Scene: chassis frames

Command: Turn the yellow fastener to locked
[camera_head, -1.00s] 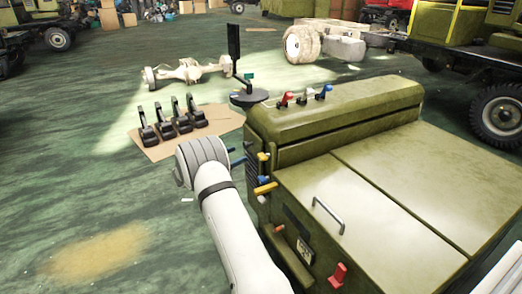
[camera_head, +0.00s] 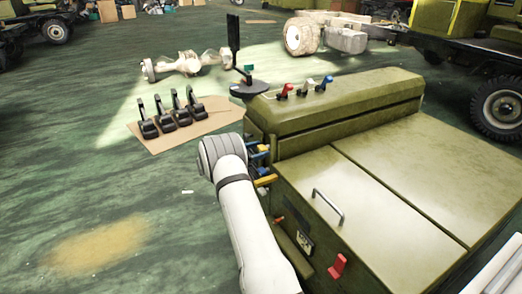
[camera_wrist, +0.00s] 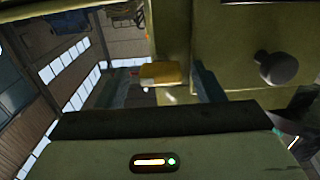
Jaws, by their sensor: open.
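The yellow fastener (camera_wrist: 160,73) shows in the wrist view as a small yellow block beside the olive panel. It lies between the two dark fingers of my gripper (camera_wrist: 155,66), which stand apart and do not clearly touch it. In the head view a yellow handle (camera_head: 265,181) sticks out of the left side of the olive chassis housing (camera_head: 330,178). My arm's white wrist is just left of it, and the fingertips are crowded among small coloured handles there. I cannot tell the fastener's exact turn angle.
A round dark knob (camera_wrist: 278,68) stands on the panel right of the fastener. The housing also carries a grey handle (camera_head: 328,207), a red lever (camera_head: 338,266) and several coloured toggles on top. Black pedals (camera_head: 172,112) lie on cardboard.

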